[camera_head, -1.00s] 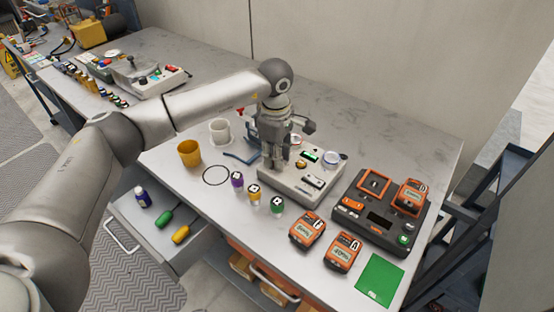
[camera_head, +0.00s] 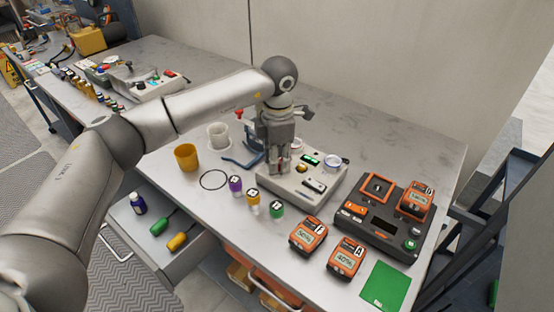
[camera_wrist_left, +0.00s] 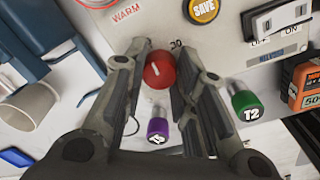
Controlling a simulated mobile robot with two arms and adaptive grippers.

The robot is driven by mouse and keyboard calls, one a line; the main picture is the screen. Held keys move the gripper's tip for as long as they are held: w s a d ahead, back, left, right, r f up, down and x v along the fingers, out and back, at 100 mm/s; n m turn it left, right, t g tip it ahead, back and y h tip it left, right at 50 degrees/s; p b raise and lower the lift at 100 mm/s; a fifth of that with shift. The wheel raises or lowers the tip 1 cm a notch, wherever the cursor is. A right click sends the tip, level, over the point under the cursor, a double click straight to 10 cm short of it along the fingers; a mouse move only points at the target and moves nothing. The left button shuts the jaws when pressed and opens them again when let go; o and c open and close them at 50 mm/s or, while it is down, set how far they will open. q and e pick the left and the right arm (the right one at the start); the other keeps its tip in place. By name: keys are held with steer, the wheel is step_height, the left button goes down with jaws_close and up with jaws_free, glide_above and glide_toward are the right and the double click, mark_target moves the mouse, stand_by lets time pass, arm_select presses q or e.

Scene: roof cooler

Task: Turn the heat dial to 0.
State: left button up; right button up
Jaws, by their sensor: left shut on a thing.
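The heat dial is a round red knob (camera_wrist_left: 158,70) with a white mark, on the front of the white control box (camera_head: 301,188). My left gripper (camera_head: 280,168) points down over the left part of this box. In the left wrist view its two fingers (camera_wrist_left: 160,80) are on either side of the red knob, closed on it. The word WARM shows on the panel to the upper left of the knob, and a number, partly hidden by a finger, beside it. In the head view the gripper mostly hides the knob. My right gripper is not in view.
A yellow SAVE button (camera_wrist_left: 203,8) and a rocker switch (camera_wrist_left: 277,17) sit near the knob. Purple- (camera_head: 235,184), yellow- and green-topped (camera_head: 276,209) vials stand in front of the box. Orange meters (camera_head: 308,235) and a dark dock (camera_head: 384,222) are to the right.

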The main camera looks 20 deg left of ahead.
arm_select(q)
steer(key=shift+n, duration=0.3)
steer(key=o, duration=1.1)
steer(key=shift+c, duration=0.2)
step_height(320, 180, up, 12)
steer(key=shift+s, duration=0.2)
steer(key=shift+d, duration=0.1)
